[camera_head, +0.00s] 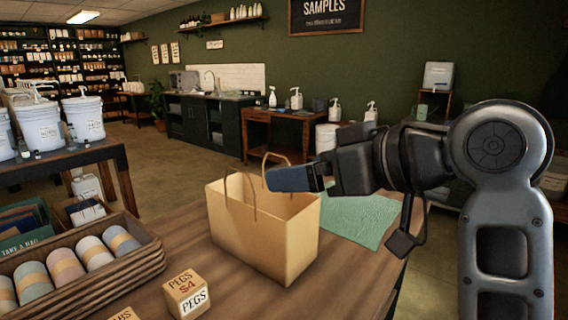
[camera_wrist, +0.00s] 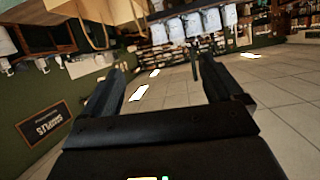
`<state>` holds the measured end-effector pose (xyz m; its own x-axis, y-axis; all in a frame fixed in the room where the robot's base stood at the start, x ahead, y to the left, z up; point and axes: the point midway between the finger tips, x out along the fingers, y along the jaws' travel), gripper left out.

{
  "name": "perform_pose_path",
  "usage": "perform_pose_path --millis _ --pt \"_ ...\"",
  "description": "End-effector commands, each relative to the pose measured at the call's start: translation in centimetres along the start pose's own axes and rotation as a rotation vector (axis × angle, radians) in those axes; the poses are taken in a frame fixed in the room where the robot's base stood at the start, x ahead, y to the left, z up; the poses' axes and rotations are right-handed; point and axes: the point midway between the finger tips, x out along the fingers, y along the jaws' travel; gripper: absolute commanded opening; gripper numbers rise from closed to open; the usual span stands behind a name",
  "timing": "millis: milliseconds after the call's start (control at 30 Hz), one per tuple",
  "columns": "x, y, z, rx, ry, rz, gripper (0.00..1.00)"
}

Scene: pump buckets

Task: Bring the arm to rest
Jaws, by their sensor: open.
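My arm reaches in from the right in the head view, with its gripper (camera_head: 300,178) held above the right rim of a brown paper bag (camera_head: 262,238) on the wooden table. The fingers point left and overlap the bag's far handle in the picture; I cannot tell whether they touch it. In the wrist view my gripper (camera_wrist: 168,88) has its two fingers wide apart with nothing between them. The wrist view looks tilted, with the room upside down. The bag's inside is mostly hidden.
A green cloth (camera_head: 362,217) lies right of the bag. A wooden box marked PEGS (camera_head: 187,293) stands in front. White buckets (camera_head: 84,118) stand on another table behind. Open floor lies beyond.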

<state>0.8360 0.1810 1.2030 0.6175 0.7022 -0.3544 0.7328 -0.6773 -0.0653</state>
Motion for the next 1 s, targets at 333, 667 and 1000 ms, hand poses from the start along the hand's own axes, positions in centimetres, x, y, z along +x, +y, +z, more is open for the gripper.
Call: perform_pose_path --millis 333,667,1000 --pt "0.9 1.2 7.4 0.139 0.042 0.092 0.93" --pt "-0.9 1.5 19.6 0.304 0.098 0.287 0.93" --pt "-6.8 -0.8 30.6 0.379 0.123 0.501 0.93"
